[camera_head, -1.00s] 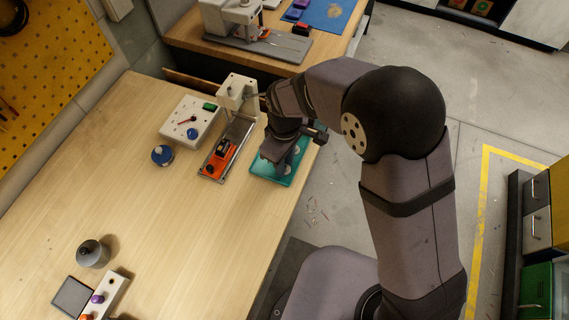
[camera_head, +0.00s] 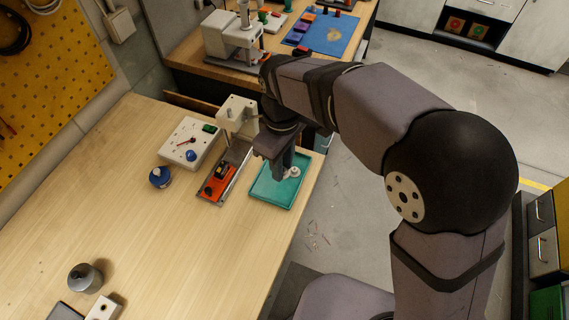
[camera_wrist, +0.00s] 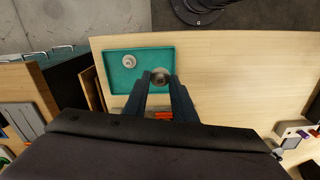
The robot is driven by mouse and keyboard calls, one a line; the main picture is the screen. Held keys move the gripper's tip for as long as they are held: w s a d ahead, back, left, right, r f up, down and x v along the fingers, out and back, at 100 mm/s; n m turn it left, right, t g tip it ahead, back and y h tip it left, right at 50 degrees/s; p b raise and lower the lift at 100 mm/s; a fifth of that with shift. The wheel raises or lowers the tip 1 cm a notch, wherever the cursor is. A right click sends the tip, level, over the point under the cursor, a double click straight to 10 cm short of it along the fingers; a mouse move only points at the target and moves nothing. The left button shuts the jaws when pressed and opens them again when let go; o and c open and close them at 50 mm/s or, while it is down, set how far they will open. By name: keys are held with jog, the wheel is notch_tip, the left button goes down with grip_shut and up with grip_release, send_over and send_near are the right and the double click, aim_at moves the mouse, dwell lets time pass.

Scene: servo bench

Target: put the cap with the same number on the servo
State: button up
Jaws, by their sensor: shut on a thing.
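The teal tray (camera_head: 263,194) lies at the right edge of the wooden bench. One pale round cap (camera_head: 296,171) sits in it, and it also shows in the wrist view (camera_wrist: 128,61). My gripper (camera_head: 279,176) is over the tray. In the wrist view, its fingers (camera_wrist: 160,82) are shut on a grey round cap (camera_wrist: 160,75). That held cap is hidden in the head view. The servo (camera_head: 221,171), a small dark block, sits in an orange holder (camera_head: 211,188) left of the tray. I cannot read any numbers.
A white post (camera_head: 237,113) stands behind the servo holder. Left of it are a white box with a dial and blue knob (camera_head: 183,136) and a blue round thing (camera_head: 160,177). A grey knobbed weight (camera_head: 84,277) stands at front left. The bench middle is clear.

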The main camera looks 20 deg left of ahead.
jog(key=shift+s+a+r+p, duration=0.1)
jog(key=shift+s+r+p, duration=0.15)
jog(key=shift+s+p, duration=0.25)
jog(key=shift+n, duration=0.7)
jog(key=a+f+p, duration=0.1)
jog(key=a+p, duration=0.2)
jog(key=a, duration=0.1)
jog(key=a+f+p, duration=0.2)
jog(key=a+p, duration=0.1)
jog(key=a, duration=0.2)
jog(key=s+a+f+p, duration=0.1)
jog(key=a+f+p, duration=0.1)
jog(key=a+p, duration=0.1)
jog(key=shift+s+a, duration=0.1)
jog(key=shift+a, duration=0.65)
jog(key=shift+m, duration=0.5)
jog(key=a+r, duration=0.1)
jog(key=w+a+r, duration=0.2)
jog(key=shift+a+r, duration=0.35)
jog(key=shift+w+a+r, duration=0.15)
jog(key=shift+r, duration=0.05)
jog(key=shift+r+m, duration=0.15)
jog(key=shift+m, duration=0.25)
jog(key=shift+d+m, duration=0.2)
jog(key=shift+m, duration=0.1)
